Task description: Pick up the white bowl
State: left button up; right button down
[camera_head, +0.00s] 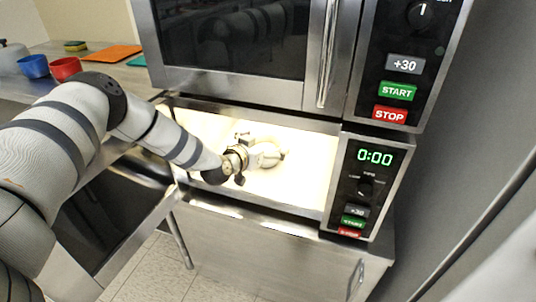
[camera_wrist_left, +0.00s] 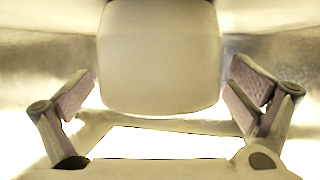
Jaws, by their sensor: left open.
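The white bowl (camera_head: 269,154) is inside the lit lower microwave (camera_head: 307,182), partly hidden behind my left gripper (camera_head: 246,158). My left arm reaches in from the left, with the gripper at the near left side of the bowl. In the left wrist view, a pale rounded body that appears to be the bowl (camera_wrist_left: 160,57) fills the upper middle. The open left gripper (camera_wrist_left: 160,98) has one finger on each side of it, with visible gaps. My right gripper is not in view.
Another microwave (camera_head: 235,45) sits directly above, its door shut. The lower control panel (camera_head: 368,188) bounds the opening on the right. A blue cup (camera_head: 34,66), a red cup (camera_head: 65,69) and an orange board (camera_head: 112,52) are on the left counter.

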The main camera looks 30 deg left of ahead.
pick_arm(q)
jog(key=shift+r, duration=0.2)
jog(key=shift+c, duration=0.6)
jog(key=c, duration=1.5)
